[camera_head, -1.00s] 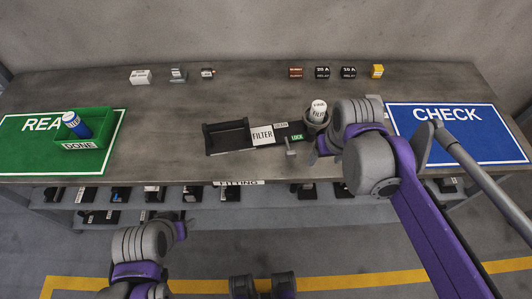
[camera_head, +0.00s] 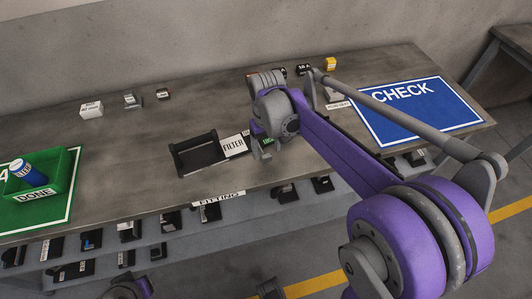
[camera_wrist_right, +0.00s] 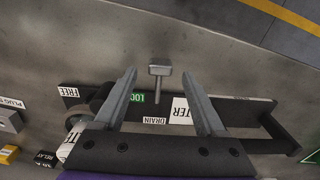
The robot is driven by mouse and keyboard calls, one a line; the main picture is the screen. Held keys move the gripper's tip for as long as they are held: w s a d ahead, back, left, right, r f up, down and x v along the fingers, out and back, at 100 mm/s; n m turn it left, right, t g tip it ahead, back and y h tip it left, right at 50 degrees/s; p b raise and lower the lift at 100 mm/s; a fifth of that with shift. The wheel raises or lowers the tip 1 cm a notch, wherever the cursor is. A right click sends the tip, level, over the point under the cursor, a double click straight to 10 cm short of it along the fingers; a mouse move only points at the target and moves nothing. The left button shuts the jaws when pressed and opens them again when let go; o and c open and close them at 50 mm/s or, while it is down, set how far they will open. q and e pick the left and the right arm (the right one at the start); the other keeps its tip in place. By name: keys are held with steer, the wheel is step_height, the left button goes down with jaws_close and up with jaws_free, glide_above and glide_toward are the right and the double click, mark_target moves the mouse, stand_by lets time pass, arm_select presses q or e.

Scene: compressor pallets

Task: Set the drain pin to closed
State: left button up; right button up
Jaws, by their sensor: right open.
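The drain pin (camera_wrist_right: 159,70) looks like a grey T-shaped pin in the right wrist view. My right gripper (camera_wrist_right: 159,78) is open, with one finger on each side of the pin and visible gaps between. In the head view, my right gripper (camera_head: 262,150) is over the front of the table at the fixture's right end, and my arm hides much there. The black fixture tray (camera_head: 197,155) lies beside the FILTER label (camera_head: 233,145). My left gripper is out of view.
A green DONE bin (camera_head: 62,178) holding a blue-and-white canister (camera_head: 30,174) is at the left. A blue CHECK mat (camera_head: 425,112) is at the right. Small boxes line the table's back, and a shelf with several parts runs below the front edge.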

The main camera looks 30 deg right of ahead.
steer(key=shift+f, duration=1.25)
jaws_close()
stand_by(0.5)
